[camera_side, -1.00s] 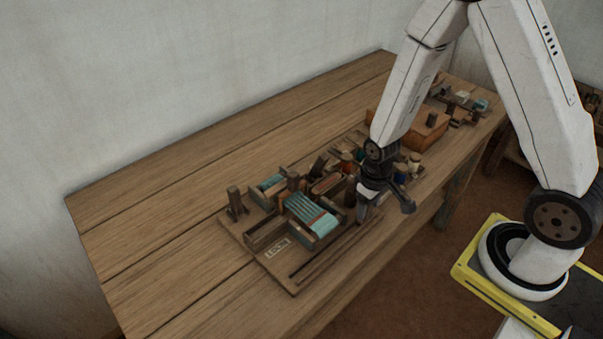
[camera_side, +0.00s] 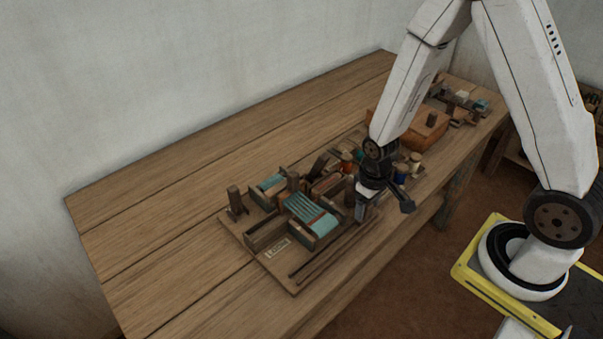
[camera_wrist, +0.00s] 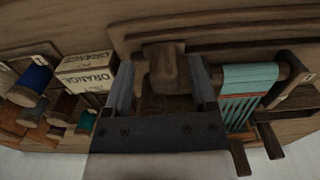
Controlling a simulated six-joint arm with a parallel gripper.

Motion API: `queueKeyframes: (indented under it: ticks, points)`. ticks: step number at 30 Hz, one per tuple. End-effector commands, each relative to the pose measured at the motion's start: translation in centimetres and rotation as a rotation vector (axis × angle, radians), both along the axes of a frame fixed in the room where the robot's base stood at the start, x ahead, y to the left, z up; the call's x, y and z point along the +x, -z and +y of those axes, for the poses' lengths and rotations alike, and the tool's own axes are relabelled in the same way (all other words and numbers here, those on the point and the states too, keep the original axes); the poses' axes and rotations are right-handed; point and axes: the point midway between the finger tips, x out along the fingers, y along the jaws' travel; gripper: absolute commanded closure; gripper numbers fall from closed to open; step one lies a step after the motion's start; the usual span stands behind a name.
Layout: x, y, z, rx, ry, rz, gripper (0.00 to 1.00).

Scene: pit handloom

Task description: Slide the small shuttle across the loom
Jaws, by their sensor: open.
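The small loom (camera_side: 277,256) stands on a wooden board on the table in the side view, with teal threads (camera_side: 312,212) stretched over its frame. The threads also show at the right of the wrist view (camera_wrist: 248,85). My gripper (camera_side: 362,210) is at the right end of the loom, low over the board. In the wrist view its two fingers (camera_wrist: 163,90) are apart, with a brown wooden block (camera_wrist: 168,66) between them. I cannot tell whether this block is the shuttle, or whether the fingers touch it. My gripper hides part of the board in the side view.
Thread spools (camera_wrist: 30,86) and a box labelled ORANGE (camera_wrist: 85,72) lie left of my fingers in the wrist view. An orange-brown box (camera_side: 428,132) stands further back on the table (camera_side: 170,220). The table left of the loom is clear.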

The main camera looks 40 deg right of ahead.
Motion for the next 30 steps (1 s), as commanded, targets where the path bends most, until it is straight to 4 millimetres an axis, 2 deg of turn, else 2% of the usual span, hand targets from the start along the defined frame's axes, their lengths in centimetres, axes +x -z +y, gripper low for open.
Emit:
queueKeyframes:
  ticks: [24,30]
  points:
    - [0.0,-5.2,0.0,0.000,0.000,-0.002,0.26]
    - [0.0,-5.9,0.0,0.000,0.000,-0.001,0.26]
